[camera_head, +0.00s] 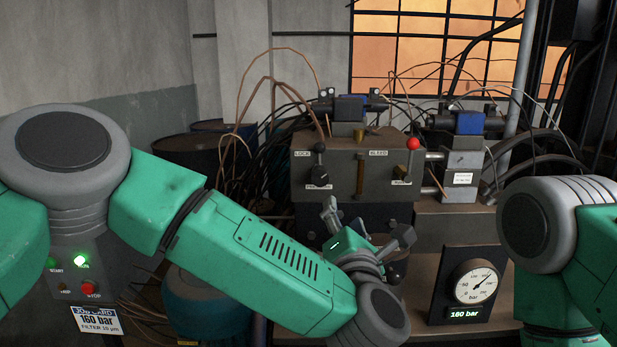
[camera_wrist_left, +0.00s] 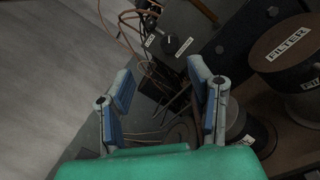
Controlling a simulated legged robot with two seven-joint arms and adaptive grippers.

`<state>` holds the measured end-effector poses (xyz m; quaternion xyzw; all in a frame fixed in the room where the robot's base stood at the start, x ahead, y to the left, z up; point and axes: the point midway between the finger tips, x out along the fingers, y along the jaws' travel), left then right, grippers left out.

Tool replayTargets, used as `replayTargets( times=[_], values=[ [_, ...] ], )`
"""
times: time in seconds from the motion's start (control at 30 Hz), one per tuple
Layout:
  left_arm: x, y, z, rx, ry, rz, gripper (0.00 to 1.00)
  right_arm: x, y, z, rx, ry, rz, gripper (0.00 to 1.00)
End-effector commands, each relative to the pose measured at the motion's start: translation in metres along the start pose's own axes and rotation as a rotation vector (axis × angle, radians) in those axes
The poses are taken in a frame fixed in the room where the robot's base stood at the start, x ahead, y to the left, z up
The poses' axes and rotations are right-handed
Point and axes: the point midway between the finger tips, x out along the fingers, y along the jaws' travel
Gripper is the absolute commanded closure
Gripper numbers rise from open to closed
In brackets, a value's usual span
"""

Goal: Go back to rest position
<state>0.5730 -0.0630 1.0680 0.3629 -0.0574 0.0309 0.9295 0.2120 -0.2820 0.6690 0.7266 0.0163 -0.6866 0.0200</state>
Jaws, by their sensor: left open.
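My left arm reaches in from the left in the head view, and its gripper (camera_head: 367,226) is in front of the grey hydraulic block. In the left wrist view the same gripper (camera_wrist_left: 165,98) has its two blue-padded fingers spread wide, with nothing between them. Cables and the floor show behind the gap. My right arm shows at the right edge of the head view as a green and grey link. Its gripper is outside both views.
A hydraulic block (camera_head: 340,190) with knobs stands behind the left gripper. A pressure gauge (camera_head: 475,281) reading 160 bar stands to its right. A drum labelled FILTER (camera_wrist_left: 290,50) shows in the wrist view. A control box (camera_head: 85,275) with buttons is at the left. Loose cables surround the block.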

Motion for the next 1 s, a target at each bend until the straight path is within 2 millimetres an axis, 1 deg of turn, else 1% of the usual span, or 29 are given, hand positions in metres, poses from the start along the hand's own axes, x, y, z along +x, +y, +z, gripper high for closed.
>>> replayTargets(
  times=[0.03, 0.17, 0.23, 0.37, 0.47, 0.57, 0.6, 0.67, 0.7, 0.77, 0.8, 0.87, 0.9, 0.97, 1.0],
  values=[
    [-0.002, -0.007, -0.009, 0.045, -0.003, -0.024, 0.53, 0.0, 0.0, -0.001, 0.0, 0.001, 0.0, 0.6],
    [-0.011, -0.026, -0.031, 0.176, -0.022, -0.099, 0.53, 0.001, 0.0, -0.001, 0.0, 0.002, 0.0, 0.6],
    [-0.018, -0.037, -0.045, 0.259, -0.035, -0.147, 0.53, 0.001, 0.0, -0.001, 0.0, 0.001, 0.0, 0.6],
    [-0.033, -0.058, -0.079, 0.437, -0.064, -0.252, 0.53, 0.0, 0.0, 0.0, 0.0, 0.001, 0.0, 0.6],
    [-0.049, -0.075, -0.114, 0.594, -0.09, -0.35, 0.53, 0.0, 0.0, 0.0, 0.0, 0.001, 0.0, 0.6],
    [-0.073, -0.092, -0.16, 0.785, -0.128, -0.48, 0.53, 0.0, 0.0, 0.0, 0.0, 0.001, 0.0, 0.6],
    [-0.087, -0.099, -0.182, 0.873, -0.147, -0.544, 0.53, 0.0, 0.0, 0.0, 0.0, 0.001, 0.0, 0.6],
    [-0.11, -0.105, -0.22, 1.015, -0.183, -0.652, 0.53, 0.0, 0.0, 0.0, 0.0, 0.0, 0.0, 0.6],
    [-0.128, -0.107, -0.246, 1.108, -0.209, -0.728, 0.53, 0.0, 0.0, 0.0, 0.0, 0.0, 0.0, 0.6],
    [-0.155, -0.107, -0.283, 1.238, -0.255, -0.845, 0.53, 0.0, 0.0, 0.0, 0.0, 0.0, 0.0, 0.6],
    [-0.174, -0.105, -0.307, 1.318, -0.286, -0.924, 0.53, 0.0, 0.0, 0.0, 0.0, 0.0, 0.0, 0.6],
    [-0.204, -0.098, -0.342, 1.428, -0.338, -1.045, 0.53, 0.0, 0.0, 0.0, 0.0, 0.0, 0.0, 0.6],
    [-0.225, -0.091, -0.364, 1.494, -0.375, -1.128, 0.53, 0.0, 0.0, 0.0, 0.0, 0.0, 0.0, 0.6],
    [-0.256, -0.078, -0.395, 1.581, -0.433, -1.254, 0.53, 0.0, 0.0, 0.0, 0.0, 0.0, 0.0, 0.6],
    [-0.277, -0.067, -0.413, 1.63, -0.476, -1.337, 0.53, 0.0, 0.0, 0.0, 0.0, 0.0, 0.0, 0.6]
  ],
)
